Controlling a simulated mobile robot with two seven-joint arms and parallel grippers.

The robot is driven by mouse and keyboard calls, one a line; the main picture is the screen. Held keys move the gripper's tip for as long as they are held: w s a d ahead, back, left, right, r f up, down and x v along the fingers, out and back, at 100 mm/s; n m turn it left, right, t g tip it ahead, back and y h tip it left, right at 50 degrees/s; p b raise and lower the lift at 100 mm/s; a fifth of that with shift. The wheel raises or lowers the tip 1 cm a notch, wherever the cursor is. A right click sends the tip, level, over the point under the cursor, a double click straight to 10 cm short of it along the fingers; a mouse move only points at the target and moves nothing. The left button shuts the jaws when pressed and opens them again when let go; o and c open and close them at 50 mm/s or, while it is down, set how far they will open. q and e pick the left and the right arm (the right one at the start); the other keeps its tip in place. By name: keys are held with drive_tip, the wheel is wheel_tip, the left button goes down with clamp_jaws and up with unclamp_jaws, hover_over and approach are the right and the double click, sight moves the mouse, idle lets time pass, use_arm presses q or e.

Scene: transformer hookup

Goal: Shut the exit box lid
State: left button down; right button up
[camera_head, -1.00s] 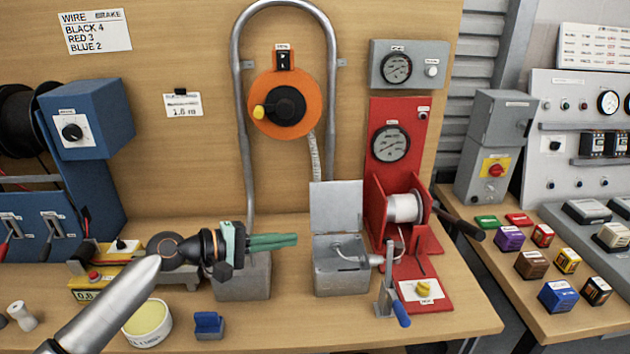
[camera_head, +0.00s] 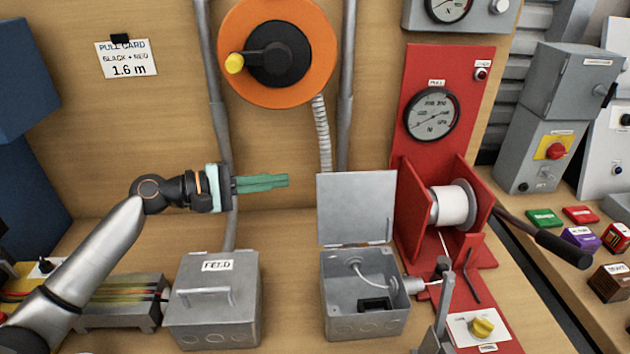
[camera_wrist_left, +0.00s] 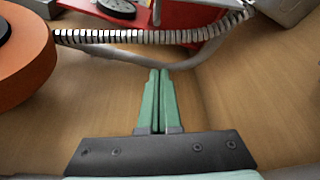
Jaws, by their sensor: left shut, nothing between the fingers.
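The exit box (camera_head: 365,315) is the grey metal box with its lid (camera_head: 355,209) standing upright and open at its back edge. A light cable and a dark rectangular part show inside it. My left gripper (camera_head: 287,180) has green fingers and is shut and empty. It is raised above and behind the FEED box, pointing right, with its tips left of the open lid and apart from it in the picture. The left wrist view shows the closed fingers (camera_wrist_left: 159,75) with nothing between them. My right gripper is not in view.
The closed FEED box (camera_head: 215,310) stands left of the exit box. A red winch stand with a white spool (camera_head: 453,205) and a long dark handle stands close on the right. An orange reel (camera_head: 315,60) and conduit are on the wall behind. Bare table shows between the boxes.

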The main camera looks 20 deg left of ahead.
sight(325, 180)
use_arm(q)
drive_tip(key=w+d, duration=0.1)
drive_tip(key=d, duration=0.2)
drive_tip(key=w+d+p, duration=0.1)
drive_tip(key=d, duration=0.2)
drive_tip(key=d+p, duration=0.1)
drive_tip(key=d, duration=0.2)
drive_tip(key=shift+w+r, duration=0.25)
drive_tip(key=shift+w, duration=0.15)
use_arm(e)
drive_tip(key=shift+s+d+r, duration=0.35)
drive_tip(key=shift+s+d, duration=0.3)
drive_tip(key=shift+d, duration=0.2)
use_arm(q)
drive_tip(key=shift+d+p, duration=0.1)
drive_tip(key=shift+p, duration=0.2)
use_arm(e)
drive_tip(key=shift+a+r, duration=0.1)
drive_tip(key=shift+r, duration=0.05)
